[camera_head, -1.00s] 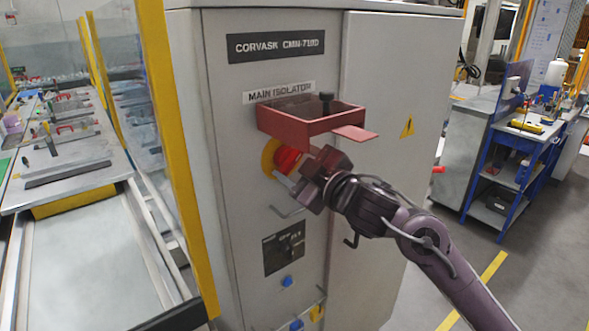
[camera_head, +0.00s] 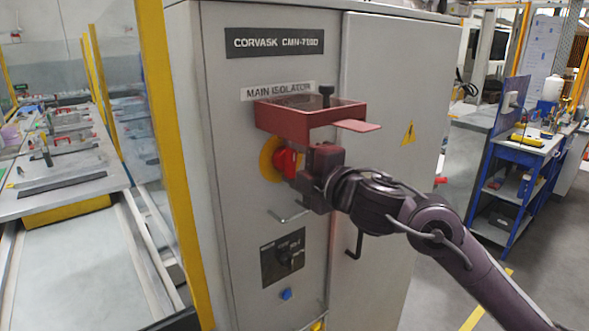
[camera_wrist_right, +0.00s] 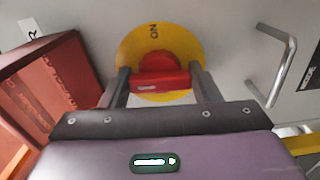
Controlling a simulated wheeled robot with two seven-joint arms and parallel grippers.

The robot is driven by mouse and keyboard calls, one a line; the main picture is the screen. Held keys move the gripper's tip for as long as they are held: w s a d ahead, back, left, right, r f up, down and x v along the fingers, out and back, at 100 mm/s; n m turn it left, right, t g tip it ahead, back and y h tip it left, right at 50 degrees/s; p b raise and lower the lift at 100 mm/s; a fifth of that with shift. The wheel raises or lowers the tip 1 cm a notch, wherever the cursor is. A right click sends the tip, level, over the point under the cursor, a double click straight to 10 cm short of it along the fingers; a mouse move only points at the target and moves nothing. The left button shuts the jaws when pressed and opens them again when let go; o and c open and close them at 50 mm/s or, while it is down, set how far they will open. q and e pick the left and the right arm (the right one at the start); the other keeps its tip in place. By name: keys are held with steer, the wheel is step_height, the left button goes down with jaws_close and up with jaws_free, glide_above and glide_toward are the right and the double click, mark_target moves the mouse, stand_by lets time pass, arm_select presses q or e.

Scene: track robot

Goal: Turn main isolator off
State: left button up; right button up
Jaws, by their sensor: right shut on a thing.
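The main isolator is a red rotary handle (camera_head: 286,163) on a round yellow plate (camera_head: 268,160), below the "MAIN ISOLATOR" label (camera_head: 278,91) on the grey cabinet. My right gripper (camera_head: 298,166) is at the handle, under the red box-shaped guard (camera_head: 310,121). In the right wrist view the gripper's two fingers (camera_wrist_right: 164,84) stand on either side of the red handle (camera_wrist_right: 160,78), shut on it. The yellow plate (camera_wrist_right: 185,43) bears the marking "ON", seen rotated. The exact finger contact is hard to see. My left gripper is out of view.
The red guard also shows close on the left in the right wrist view (camera_wrist_right: 45,90). A metal pull handle (camera_wrist_right: 279,62) is on the right there. A blue bench (camera_head: 510,190) stands right.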

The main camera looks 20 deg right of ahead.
steer(key=shift+n, duration=0.3)
stand_by(0.4)
steer(key=o, duration=0.7)
steer(key=shift+c, duration=0.2)
steer(key=b+v, duration=0.2)
steer(key=v, duration=0.5)
steer(key=shift+s, duration=0.35)
steer(key=shift+d, duration=0.1)
